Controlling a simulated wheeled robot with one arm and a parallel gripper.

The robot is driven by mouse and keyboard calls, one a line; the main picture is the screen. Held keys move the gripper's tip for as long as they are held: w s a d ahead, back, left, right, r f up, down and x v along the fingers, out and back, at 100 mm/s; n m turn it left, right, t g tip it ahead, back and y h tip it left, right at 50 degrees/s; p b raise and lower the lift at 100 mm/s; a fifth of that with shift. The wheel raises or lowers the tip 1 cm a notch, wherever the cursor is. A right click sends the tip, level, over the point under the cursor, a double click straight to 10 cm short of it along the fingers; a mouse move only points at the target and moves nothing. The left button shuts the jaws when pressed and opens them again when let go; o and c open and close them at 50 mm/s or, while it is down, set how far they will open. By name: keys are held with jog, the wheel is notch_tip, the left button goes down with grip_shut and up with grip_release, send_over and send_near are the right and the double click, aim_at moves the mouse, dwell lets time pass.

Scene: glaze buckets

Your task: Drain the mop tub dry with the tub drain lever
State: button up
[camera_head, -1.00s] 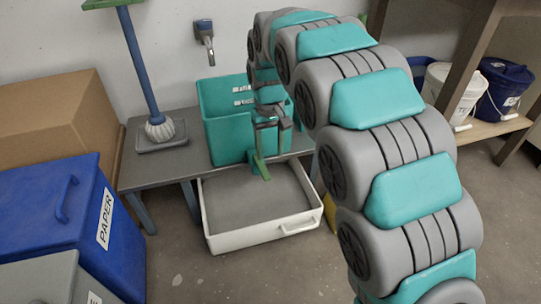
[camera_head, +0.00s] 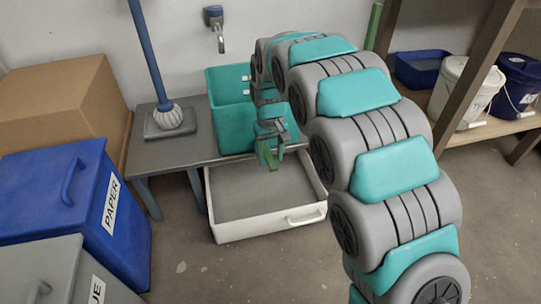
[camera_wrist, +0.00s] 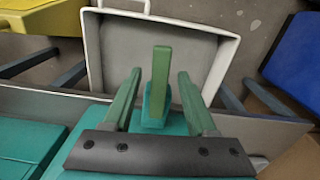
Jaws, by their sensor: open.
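The teal mop tub (camera_head: 228,112) stands on a grey bench; my arm hides part of it and its inside is not visible. It also shows at the bottom of the wrist view (camera_wrist: 65,172). The green drain lever (camera_wrist: 161,80) sticks out from a teal block on the tub's front. My gripper (camera_head: 271,157) is at the tub's front, above the white tray, and partly covers the lever. In the wrist view my gripper (camera_wrist: 159,76) is open, one finger on each side of the lever, with visible gaps to both sides.
A white tray (camera_head: 240,231) lies on the floor below the tub's front. A mop (camera_head: 150,60) stands on the bench at left, and a tap (camera_head: 215,25) is on the wall. A blue paper bin (camera_head: 50,200) is at left. Buckets (camera_head: 463,85) stand on a right shelf.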

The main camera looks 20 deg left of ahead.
jog(key=shift+c, duration=0.2)
grip_shut()
dwell(1.1)
